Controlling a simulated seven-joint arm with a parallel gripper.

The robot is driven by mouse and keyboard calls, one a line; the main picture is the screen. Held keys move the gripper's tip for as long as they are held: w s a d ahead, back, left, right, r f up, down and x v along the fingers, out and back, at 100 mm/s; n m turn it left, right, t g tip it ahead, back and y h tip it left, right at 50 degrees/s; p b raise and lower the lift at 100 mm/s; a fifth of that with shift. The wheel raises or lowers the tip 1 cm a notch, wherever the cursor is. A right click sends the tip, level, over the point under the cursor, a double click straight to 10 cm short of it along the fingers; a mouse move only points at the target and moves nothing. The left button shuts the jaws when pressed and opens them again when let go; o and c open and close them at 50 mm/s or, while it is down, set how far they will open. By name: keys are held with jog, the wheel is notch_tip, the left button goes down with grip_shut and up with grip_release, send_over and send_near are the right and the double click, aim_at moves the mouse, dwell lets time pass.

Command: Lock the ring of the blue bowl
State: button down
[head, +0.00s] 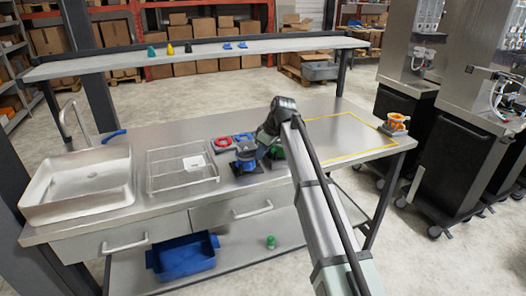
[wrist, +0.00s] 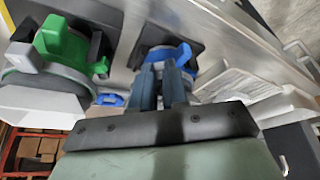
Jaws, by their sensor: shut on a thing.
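The blue bowl (head: 246,165) stands on a dark base on the steel bench, right of the wire rack in the head view. Its blue ring (wrist: 183,53) shows in the wrist view, just beyond my fingertips. My gripper (wrist: 165,72) is shut on part of the blue ring, with its two fingers close together; the exact contact is partly hidden by the fingers. In the head view my gripper (head: 262,147) reaches the bowl from the right. I cannot tell whether the ring is locked.
A green-ringed bowl (wrist: 62,45) stands close beside it, partly behind my arm in the head view. A red ring piece (head: 222,143) lies behind the blue bowl. A wire rack (head: 182,170) and sink (head: 80,185) lie left. An orange-topped piece (head: 396,123) stands far right.

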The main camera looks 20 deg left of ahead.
jog(key=shift+s+a+m+t+h, duration=0.25)
jog(key=shift+s+m+t, duration=0.4)
jog(key=shift+m, duration=0.7)
jog(key=shift+s+a+m+t+h, duration=0.15)
jog(key=shift+s+a+m+t, duration=0.2)
jog(key=shift+s+m, duration=0.8)
jog(key=shift+w+m, duration=0.25)
jog(key=shift+m, duration=0.05)
jog(key=c, duration=1.4)
grip_release()
jog(key=v, duration=1.4)
jog(key=shift+a, duration=0.15)
